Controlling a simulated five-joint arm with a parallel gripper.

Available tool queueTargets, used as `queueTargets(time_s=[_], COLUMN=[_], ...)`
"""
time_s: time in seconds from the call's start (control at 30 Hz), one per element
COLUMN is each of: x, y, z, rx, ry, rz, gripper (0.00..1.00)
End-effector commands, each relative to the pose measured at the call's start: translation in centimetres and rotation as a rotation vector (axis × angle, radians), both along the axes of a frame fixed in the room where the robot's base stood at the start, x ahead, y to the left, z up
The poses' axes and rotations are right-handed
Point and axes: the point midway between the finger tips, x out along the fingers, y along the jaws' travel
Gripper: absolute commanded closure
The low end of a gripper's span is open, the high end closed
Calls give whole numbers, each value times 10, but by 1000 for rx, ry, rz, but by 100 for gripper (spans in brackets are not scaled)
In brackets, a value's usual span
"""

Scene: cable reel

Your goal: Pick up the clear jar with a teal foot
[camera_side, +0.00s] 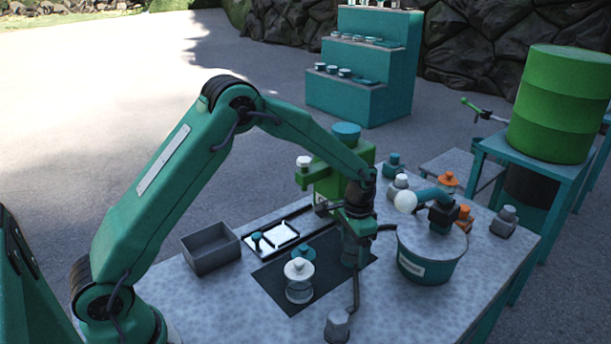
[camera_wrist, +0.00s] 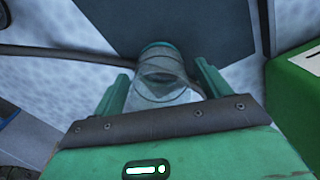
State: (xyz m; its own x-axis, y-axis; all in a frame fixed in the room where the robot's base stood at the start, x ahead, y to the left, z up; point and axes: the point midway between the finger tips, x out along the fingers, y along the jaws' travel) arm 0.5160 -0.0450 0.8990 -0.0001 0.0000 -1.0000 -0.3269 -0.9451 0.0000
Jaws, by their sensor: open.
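The clear jar (camera_wrist: 160,82) shows in the wrist view between the two green fingers of my gripper (camera_wrist: 162,72). Its teal foot (camera_wrist: 157,46) is at the far end, over the dark mat (camera_wrist: 185,25). The fingers are open, one on each side of the jar; I cannot tell whether either touches it. In the side view, my gripper (camera_side: 353,250) points down at the right part of the mat and mostly hides the jar.
Left of my gripper stand a clear jar with a white top (camera_side: 299,269) and a teal-topped piece (camera_side: 304,251). A green machine (camera_side: 325,180) stands close behind. A teal tub (camera_side: 425,265) is at right, a grey open box (camera_side: 210,248) at left. A dark cable runs nearby.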

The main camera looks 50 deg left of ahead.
Motion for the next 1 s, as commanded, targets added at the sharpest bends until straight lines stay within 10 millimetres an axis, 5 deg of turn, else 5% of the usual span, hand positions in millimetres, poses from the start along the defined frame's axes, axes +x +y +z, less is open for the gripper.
queueTargets(time_s=[0.33,0.6,1.0], x=[0,0,1], y=[0,0,0], z=[1,1,8], rx=[0,0,0], ry=[0,0,-3], rz=[0,0,0], gripper=[26,76,76])
